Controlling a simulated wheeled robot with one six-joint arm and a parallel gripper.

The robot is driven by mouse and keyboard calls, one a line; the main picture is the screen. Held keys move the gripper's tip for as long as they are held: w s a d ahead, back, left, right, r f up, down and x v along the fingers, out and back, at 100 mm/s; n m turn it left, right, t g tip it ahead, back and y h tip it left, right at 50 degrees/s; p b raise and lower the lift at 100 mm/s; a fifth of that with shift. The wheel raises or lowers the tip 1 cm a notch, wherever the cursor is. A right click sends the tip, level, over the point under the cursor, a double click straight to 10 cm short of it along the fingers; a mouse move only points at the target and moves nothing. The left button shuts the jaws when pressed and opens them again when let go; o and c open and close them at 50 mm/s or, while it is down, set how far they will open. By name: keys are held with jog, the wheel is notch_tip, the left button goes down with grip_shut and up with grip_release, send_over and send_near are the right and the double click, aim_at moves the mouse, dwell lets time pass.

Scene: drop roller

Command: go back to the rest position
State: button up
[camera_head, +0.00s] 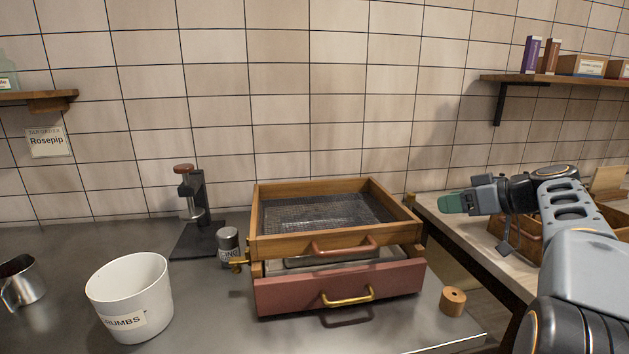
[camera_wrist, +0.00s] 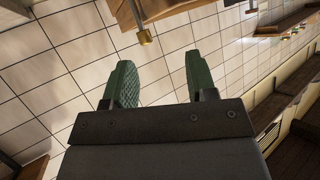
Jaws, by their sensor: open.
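My gripper (camera_head: 452,203) is at the right in the head view, raised above the right-hand counter and pointing left. In the wrist view its two green fingers (camera_wrist: 160,84) stand apart with nothing between them. The gripper is apart from the wooden sieve box (camera_head: 262,218) and its red drawer (camera_head: 300,295), which stand to its left on the metal counter. Part of a wooden thing with a brass fitting (camera_wrist: 145,37) shows beyond the fingers in the wrist view.
A white crumbs bucket (camera_head: 128,285), metal jug (camera_head: 25,282), dark press stand (camera_head: 196,225) and small labelled tin (camera_head: 229,243) stand left on the counter. A wooden roller piece (camera_head: 453,301) sits near the front right edge. A wooden crate (camera_head: 528,240) stands behind my arm.

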jog(key=s+a+m+g+h+p, duration=0.25)
jog(key=a+p, duration=0.25)
jog(key=a, duration=0.4)
jog(key=s+a+f+m+g+h+p, duration=0.1)
jog(key=s+a+f+m+h+p, duration=0.1)
jog(key=s, duration=0.6)
jog(key=s+a+f+m+g+h+p, duration=0.2)
jog(key=s+a+f+h+p, duration=0.2)
jog(key=s, duration=0.5)
jog(key=a+f+p, duration=0.1)
jog(key=a+p, duration=0.1)
jog(key=p, duration=0.1)
jog(key=shift+s+a+f+p, duration=0.2)
jog(key=shift+f+p, duration=0.1)
jog(key=shift+p, duration=0.1)
jog(key=shift+g, duration=0.25)
